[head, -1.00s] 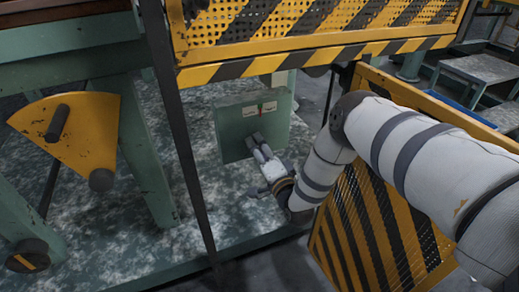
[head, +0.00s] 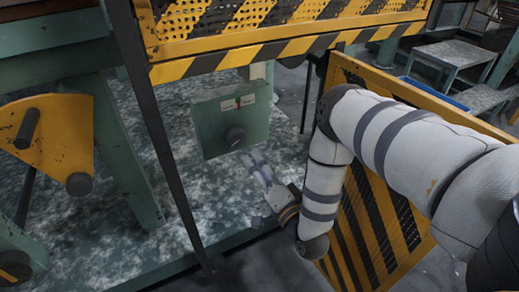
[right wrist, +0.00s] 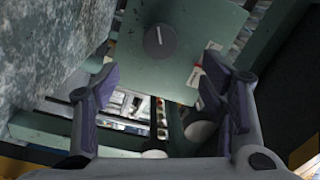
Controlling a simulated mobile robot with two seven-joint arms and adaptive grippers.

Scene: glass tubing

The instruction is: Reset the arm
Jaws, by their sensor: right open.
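My right arm (head: 385,125) comes in from the right in the head view. Its gripper (head: 250,160) is beside and just below a green panel (head: 210,132) with a round dark knob (head: 235,137). In the right wrist view the two purple-padded fingers of the right gripper (right wrist: 160,95) are spread wide with nothing between them. The knob (right wrist: 160,40) is beyond the fingertips in that view, with a pale mark on its face, and appears apart from them. My left gripper is not seen.
A yellow-and-black striped guard (head: 280,30) hangs above the panel. A striped yellow gate (head: 375,225) stands behind my right arm. A dark post (head: 165,140) and a yellow quadrant plate (head: 55,130) are at left. Grey tables (head: 455,58) stand at back right.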

